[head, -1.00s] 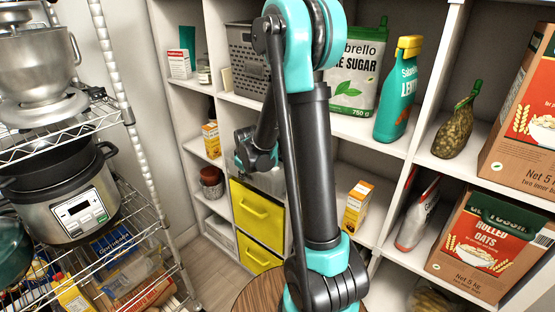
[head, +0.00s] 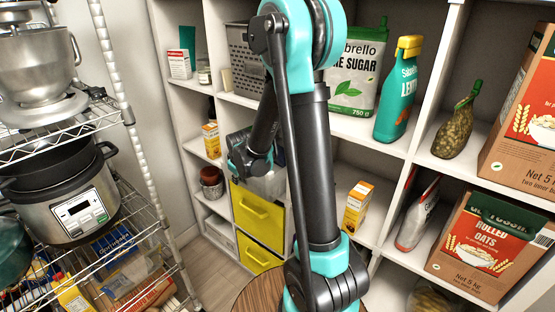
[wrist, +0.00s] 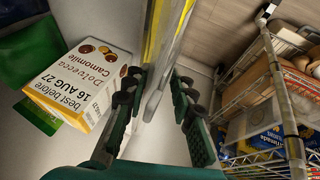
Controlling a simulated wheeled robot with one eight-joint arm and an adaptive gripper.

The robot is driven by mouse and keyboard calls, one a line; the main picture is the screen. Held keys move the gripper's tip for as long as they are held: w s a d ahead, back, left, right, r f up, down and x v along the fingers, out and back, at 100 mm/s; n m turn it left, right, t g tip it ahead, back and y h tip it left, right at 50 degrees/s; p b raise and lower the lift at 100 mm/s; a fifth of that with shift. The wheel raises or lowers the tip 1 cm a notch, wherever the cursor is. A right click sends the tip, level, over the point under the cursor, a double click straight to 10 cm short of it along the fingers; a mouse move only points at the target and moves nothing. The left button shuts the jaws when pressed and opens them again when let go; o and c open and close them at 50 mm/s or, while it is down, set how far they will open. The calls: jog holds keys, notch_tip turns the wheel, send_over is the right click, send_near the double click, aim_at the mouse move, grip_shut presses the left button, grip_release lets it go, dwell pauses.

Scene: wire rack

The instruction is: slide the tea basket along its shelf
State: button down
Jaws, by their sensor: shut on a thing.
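The tea basket looks like a pale, see-through bin in the head view (head: 268,183), above the upper yellow drawer and mostly hidden by my arm. In the wrist view, its thin pale wall (wrist: 161,82) runs between the two black-padded fingers of my gripper (wrist: 156,88), which is shut on it. A white and yellow camomile tea box (wrist: 82,80) lies left of the fingers, beside a green pack (wrist: 45,105). I cannot tell for sure whether these are inside the basket. The fingertips are hidden in the head view.
Yellow drawers (head: 256,212) sit below the basket's shelf. A small orange and white carton (head: 212,140) stands in the bay to the left, and another carton (head: 357,205) to the right. A wire rack (head: 158,215) with a cooker (head: 65,195) stands at left.

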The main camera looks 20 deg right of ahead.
jog(key=shift+s+a, duration=0.35)
jog(key=shift+a, duration=0.1)
jog(key=shift+s+a, duration=0.1)
jog(key=shift+a, duration=0.05)
dwell(0.3)
jog(key=shift+s+a, duration=0.8)
jog(key=shift+a, duration=0.3)
jog(key=c, duration=0.9)
grip_release()
jog(key=shift+o, duration=0.2)
jog(key=v, duration=0.7)
